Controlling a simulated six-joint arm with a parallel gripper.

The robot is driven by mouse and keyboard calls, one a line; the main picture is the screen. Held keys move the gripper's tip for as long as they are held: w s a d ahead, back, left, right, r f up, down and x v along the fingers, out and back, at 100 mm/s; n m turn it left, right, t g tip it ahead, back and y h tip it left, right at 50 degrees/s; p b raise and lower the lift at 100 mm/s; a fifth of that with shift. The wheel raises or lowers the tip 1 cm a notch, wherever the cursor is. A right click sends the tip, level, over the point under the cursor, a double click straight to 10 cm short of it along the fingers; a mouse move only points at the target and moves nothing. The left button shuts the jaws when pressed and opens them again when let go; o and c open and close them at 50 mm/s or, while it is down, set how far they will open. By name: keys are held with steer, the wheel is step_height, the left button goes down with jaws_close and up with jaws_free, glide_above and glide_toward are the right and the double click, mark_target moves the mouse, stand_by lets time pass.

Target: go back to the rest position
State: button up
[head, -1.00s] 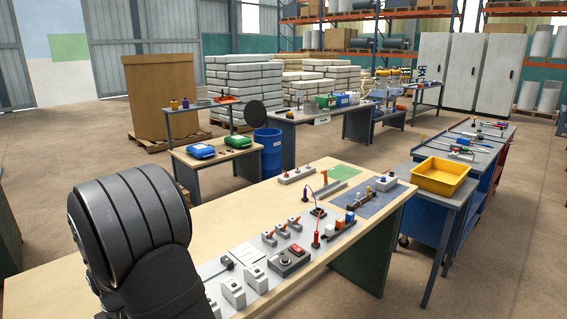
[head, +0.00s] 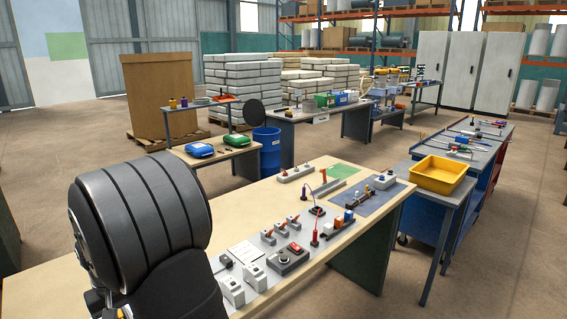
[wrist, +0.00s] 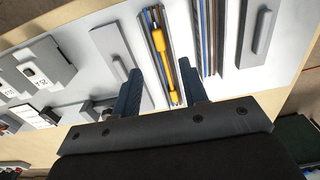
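My gripper (wrist: 160,72) shows in the wrist view with its two dark fingers spread apart. It is open, and nothing is held between the fingers. A yellow tool (wrist: 160,45) shows in the gap between them, lying on a pale panel among dark strips; its exact distance from the fingers cannot be told. In the head view my arm fills the lower left over the workbench (head: 352,172), and my gripper is out of sight there.
The panel carries grey blocks (wrist: 35,65) at left and a pale bar (wrist: 262,32) at right. A yellow tray (head: 438,175) sits on a side table. The bench's far left is clear.

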step_height(320, 180, up, 12)
step_height(320, 180, down, 19)
steer(key=shift+f, duration=0.15)
step_height(320, 180, up, 9)
steer(key=s+a, duration=0.3)
steer(key=s, duration=0.1)
steer(key=s+a+f, duration=0.1)
steer(key=s+a, duration=0.3)
steer(key=s+a+f, duration=0.1)
steer(key=s+a, duration=0.3)
steer(key=s, duration=0.1)
steer(key=shift+a+f, duration=0.1)
steer(key=shift+a, duration=0.05)
steer(key=shift+s+a+f, duration=0.35)
steer(key=shift+a, duration=0.1)
steer(key=shift+o, duration=0.2)
